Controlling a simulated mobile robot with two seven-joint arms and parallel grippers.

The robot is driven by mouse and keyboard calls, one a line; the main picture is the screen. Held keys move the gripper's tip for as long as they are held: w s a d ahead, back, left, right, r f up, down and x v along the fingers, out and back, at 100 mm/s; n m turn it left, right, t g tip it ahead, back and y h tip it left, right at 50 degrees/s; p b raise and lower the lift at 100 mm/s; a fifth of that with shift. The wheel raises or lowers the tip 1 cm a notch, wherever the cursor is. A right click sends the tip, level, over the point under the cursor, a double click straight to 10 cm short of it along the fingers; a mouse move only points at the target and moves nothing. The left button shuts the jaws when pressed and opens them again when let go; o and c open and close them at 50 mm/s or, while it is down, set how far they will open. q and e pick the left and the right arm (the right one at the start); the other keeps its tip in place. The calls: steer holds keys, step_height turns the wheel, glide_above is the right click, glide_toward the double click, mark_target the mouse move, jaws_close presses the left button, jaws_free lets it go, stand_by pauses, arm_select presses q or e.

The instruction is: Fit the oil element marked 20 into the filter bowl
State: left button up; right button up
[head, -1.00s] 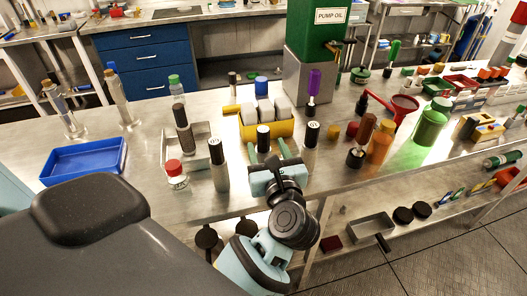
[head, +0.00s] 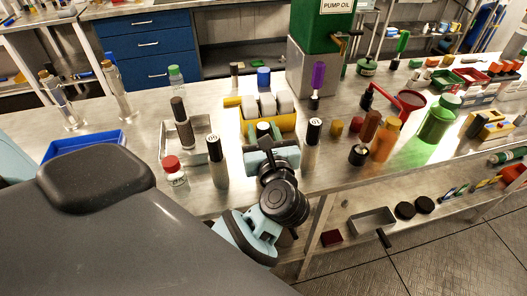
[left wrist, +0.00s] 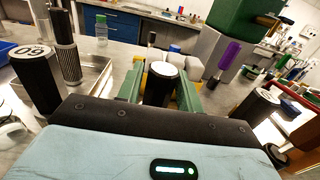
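My left gripper (head: 265,132) is low over the front of the bench. In the left wrist view its green fingers (left wrist: 160,88) stand on either side of a black upright cylinder (left wrist: 158,92) with a white top. The fingers look apart, without a clear grip on it; any mark on it is unreadable. Another cylinder (head: 312,145) on the right has a mark resembling 10 or 01. I cannot identify the element marked 20 or the filter bowl with certainty. My right gripper is out of view.
A yellow bin (head: 288,124) with white-grey blocks stands just behind the gripper. A metal tray (head: 167,150) holding a dark mesh cylinder (head: 182,125) is to the left, near a red-capped jar (head: 174,172). Orange (head: 384,142) and green (head: 436,124) jars stand right.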

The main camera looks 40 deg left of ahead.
arm_select(q)
jaws_close()
steer(key=shift+r, duration=0.15)
